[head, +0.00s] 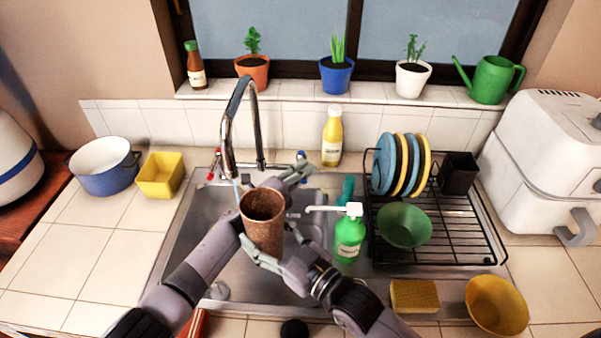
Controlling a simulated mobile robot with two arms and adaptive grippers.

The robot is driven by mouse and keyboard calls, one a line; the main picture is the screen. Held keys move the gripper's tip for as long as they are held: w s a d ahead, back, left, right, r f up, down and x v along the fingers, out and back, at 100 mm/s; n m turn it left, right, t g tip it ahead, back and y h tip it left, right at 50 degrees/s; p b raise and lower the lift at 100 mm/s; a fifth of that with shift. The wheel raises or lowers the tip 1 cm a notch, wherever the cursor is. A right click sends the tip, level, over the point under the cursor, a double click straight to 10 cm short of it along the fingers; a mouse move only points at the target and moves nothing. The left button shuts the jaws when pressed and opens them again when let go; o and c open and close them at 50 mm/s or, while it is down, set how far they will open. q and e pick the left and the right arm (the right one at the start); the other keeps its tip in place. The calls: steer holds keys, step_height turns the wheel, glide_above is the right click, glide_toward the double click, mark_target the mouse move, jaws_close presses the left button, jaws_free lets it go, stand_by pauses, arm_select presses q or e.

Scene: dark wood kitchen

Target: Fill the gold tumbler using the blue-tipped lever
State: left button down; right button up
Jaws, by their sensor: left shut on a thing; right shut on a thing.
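The gold tumbler (263,228), brownish gold in this light, is upright over the sink, just below and right of the tap's spout (228,165). My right gripper (262,252) is shut on the tumbler's lower part. My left gripper (298,173) reaches behind the tumbler and is shut at the blue-tipped lever (301,155); its fingers hide the lever's lower part. A red-tipped lever (213,166) stands left of the tap. A thin pale streak, apparently water, runs from the spout to the tumbler's left rim. The level inside cannot be made out.
A green soap bottle (349,236) with a white pump stands close right of the tumbler. The dish rack (455,236) holds plates and a green bowl (404,226). A yellow bottle (332,138) stands behind the sink.

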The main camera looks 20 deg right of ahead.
arm_select(q)
steer(key=shift+s+f, duration=0.1)
steer(key=shift+f, duration=0.05)
steer(key=c, duration=1.6)
jaws_free()
steer(key=shift+o, duration=0.2)
steer(key=v, duration=1.2)
steer(key=shift+d, duration=0.1)
steer(key=shift+c, duration=0.6)
